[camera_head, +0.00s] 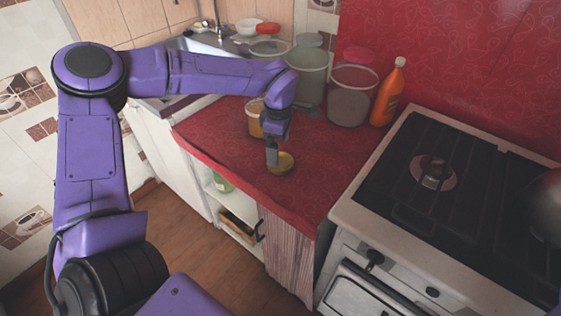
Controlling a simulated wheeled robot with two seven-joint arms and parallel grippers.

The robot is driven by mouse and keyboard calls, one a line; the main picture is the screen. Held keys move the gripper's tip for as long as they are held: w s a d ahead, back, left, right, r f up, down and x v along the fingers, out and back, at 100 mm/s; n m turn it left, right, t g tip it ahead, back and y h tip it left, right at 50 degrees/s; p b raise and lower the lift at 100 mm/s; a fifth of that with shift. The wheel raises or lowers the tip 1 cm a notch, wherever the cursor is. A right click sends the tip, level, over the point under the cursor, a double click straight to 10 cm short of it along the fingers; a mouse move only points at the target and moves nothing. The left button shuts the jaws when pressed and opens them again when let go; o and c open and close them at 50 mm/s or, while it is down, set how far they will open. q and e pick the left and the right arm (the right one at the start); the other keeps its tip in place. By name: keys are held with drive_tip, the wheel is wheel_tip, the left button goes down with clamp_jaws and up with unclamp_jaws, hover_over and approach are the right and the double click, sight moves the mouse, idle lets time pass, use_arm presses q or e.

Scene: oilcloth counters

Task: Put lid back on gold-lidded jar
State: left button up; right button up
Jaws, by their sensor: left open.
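A round gold lid (287,164) lies flat on the red counter near its front edge. My left gripper (272,163) points down at the lid's left side and hides part of it. Its jaws are open, and I cannot tell whether a finger touches the lid. A small jar with amber contents (255,124) stands on the counter behind the gripper, partly hidden by my left arm. Its top looks pale, with no gold lid visible on it. My right gripper is out of view.
Large clear jars (350,95) and an orange bottle (388,92) stand along the back wall. A sink (200,48) lies at the back left. A stove (440,190) borders the right, with a rounded object (548,208) at its edge. The red counter (325,150) is clear right of the lid.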

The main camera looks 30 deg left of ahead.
sight(281, 161)
use_arm(q)
drive_tip(key=f, duration=0.5)
drive_tip(key=shift+w+d+f, duration=0.1)
drive_tip(key=shift+w+d, duration=0.05)
drive_tip(key=shift+w, duration=0.15)
drive_tip(key=c, duration=0.8)
